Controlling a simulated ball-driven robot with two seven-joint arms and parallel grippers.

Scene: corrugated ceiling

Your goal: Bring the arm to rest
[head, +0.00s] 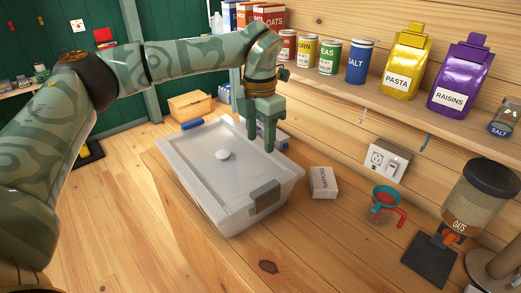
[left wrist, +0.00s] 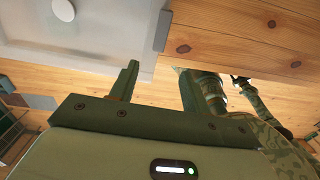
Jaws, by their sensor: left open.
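My left arm reaches in from the left of the head view. Its gripper (head: 261,146) points down, open and empty, over the back right part of a lidded translucent bin (head: 205,165). Its fingers overlap the bin's far edge in that view; I cannot tell the exact gap above it. In the left wrist view the two fingers stand apart with nothing between them (left wrist: 158,70). The bin's lid (left wrist: 95,25) shows there beyond the left finger. Green patterned links of mine show at the right of the wrist view. I make out no right gripper.
The bin stands on a wooden counter (head: 270,245). A shelf (head: 350,96) with cans and bags runs behind. The counter's front middle is clear.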

